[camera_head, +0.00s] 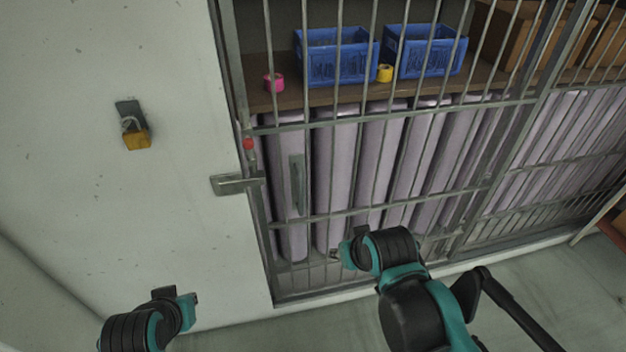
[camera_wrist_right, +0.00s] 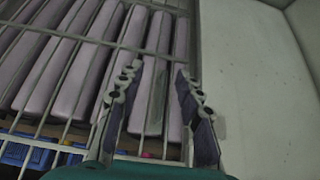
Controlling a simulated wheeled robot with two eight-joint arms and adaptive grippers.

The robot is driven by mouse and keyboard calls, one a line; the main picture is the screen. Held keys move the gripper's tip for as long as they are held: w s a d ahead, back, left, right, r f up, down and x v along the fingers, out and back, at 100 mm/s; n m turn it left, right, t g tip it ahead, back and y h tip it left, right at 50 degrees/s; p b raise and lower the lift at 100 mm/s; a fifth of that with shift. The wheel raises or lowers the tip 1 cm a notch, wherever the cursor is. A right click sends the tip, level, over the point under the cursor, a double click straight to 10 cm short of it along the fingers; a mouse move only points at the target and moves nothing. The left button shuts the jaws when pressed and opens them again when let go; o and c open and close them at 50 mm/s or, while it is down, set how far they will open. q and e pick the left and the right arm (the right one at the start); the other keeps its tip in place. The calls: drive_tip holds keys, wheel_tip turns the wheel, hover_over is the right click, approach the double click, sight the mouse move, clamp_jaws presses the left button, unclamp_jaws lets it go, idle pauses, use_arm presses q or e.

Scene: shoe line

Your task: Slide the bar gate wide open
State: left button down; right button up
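The bar gate (camera_head: 375,211) is a grey metal frame of upright bars in front of a shelf, and its left edge stands at the white wall. Its long upright handle (camera_head: 298,185) is near that left edge. A latch (camera_head: 235,183) with a red knob (camera_head: 249,143) sits where gate and wall meet. My right gripper (camera_head: 340,255) is below and right of the handle in the head view. In the wrist view its fingers (camera_wrist_right: 157,105) are spread, with the handle (camera_wrist_right: 156,97) seen between them; no contact shows. My left gripper (camera_head: 188,308) is low by the wall, its fingers hardly visible.
A yellow padlock (camera_head: 136,138) hangs on a wall hook left of the gate. Behind the bars are blue crates (camera_head: 336,62), a pink tape roll (camera_head: 274,83), a yellow roll (camera_head: 385,73) and several pale purple rolls or panels (camera_head: 335,180). Floor in front is clear.

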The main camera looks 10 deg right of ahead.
drive_tip(key=w+a+r+p, duration=0.1)
drive_tip(key=w+r+p, duration=0.15)
drive_tip(key=w, duration=0.45)
drive_tip(key=n+g+p, duration=0.2)
drive_tip(key=p, duration=0.1)
hover_over(301, 189)
drive_tip(key=s, duration=0.3)
wheel_tip(301, 189, down, 4)
drive_tip(key=shift+w+d+f+y, duration=0.25)
drive_tip(key=shift+w+f+y, duration=0.2)
drive_tip(key=shift+w, duration=0.1)
drive_tip(key=b+x, duration=0.2)
drive_tip(key=x, duration=0.5)
drive_tip(key=shift+f, duration=0.15)
drive_tip(key=shift+c, duration=0.4)
drive_tip(key=shift+s, duration=0.1)
clamp_jaws()
